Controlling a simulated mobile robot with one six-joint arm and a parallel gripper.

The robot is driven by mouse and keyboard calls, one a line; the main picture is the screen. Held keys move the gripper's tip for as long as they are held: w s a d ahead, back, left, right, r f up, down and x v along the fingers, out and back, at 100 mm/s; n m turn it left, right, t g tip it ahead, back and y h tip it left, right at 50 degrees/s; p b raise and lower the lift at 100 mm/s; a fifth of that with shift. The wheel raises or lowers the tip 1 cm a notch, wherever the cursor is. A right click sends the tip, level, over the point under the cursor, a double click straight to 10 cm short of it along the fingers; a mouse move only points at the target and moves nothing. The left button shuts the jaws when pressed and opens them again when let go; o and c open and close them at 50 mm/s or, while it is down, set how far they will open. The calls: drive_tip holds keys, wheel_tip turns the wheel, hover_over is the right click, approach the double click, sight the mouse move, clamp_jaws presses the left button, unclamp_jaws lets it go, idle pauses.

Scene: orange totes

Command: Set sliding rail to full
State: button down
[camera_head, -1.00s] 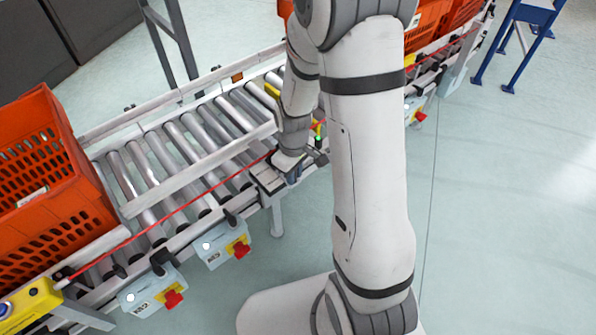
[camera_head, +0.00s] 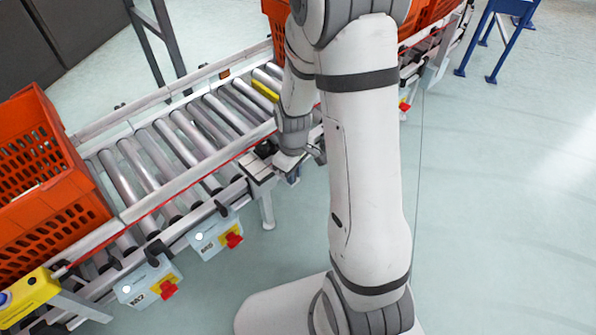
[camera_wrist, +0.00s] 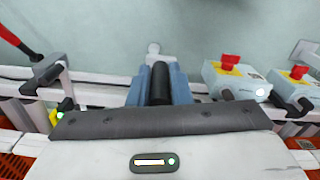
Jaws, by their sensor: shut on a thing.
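The sliding rail (camera_head: 197,173) is a long pale bar over the roller conveyor. It now lies along the near side, close to the thin red cord. My gripper (camera_head: 292,163) is low beside the conveyor's near edge, at the right end of the visible rail. In the wrist view my gripper's blue-grey fingers (camera_wrist: 160,76) are shut on a black cylindrical handle (camera_wrist: 160,92), one finger on each side. The handle's link to the rail is hidden by my wrist and arm.
An orange tote (camera_head: 45,185) sits on the left of the conveyor (camera_head: 215,118); more totes (camera_head: 432,25) stand at the far right. Two grey control boxes with red knobs (camera_head: 216,237) (camera_head: 148,282) hang on the near side. A blue stand (camera_head: 505,35) is far right. The right floor is clear.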

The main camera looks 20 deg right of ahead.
drive_tip(key=c, duration=1.3)
unclamp_jaws()
drive_tip(key=shift+s, duration=0.2)
drive_tip(key=shift+r+p, duration=1.15)
drive_tip(key=shift+r, duration=2.7)
drive_tip(key=s+r+m+t+p, duration=0.1)
drive_tip(key=s+r+p, duration=0.3)
drive_tip(key=r, duration=0.7)
drive_tip(key=s+r+m+p, duration=0.3)
drive_tip(key=s+r+p, duration=0.2)
drive_tip(key=r+p, duration=0.3)
drive_tip(key=s+r+m+t+p, duration=0.1)
drive_tip(key=s+r+m+p, duration=0.2)
drive_tip(key=r, duration=1.3)
drive_tip(key=shift+s+a+t+p, duration=0.35)
drive_tip(key=shift+s+p, duration=0.45)
drive_tip(key=shift+p, duration=1)
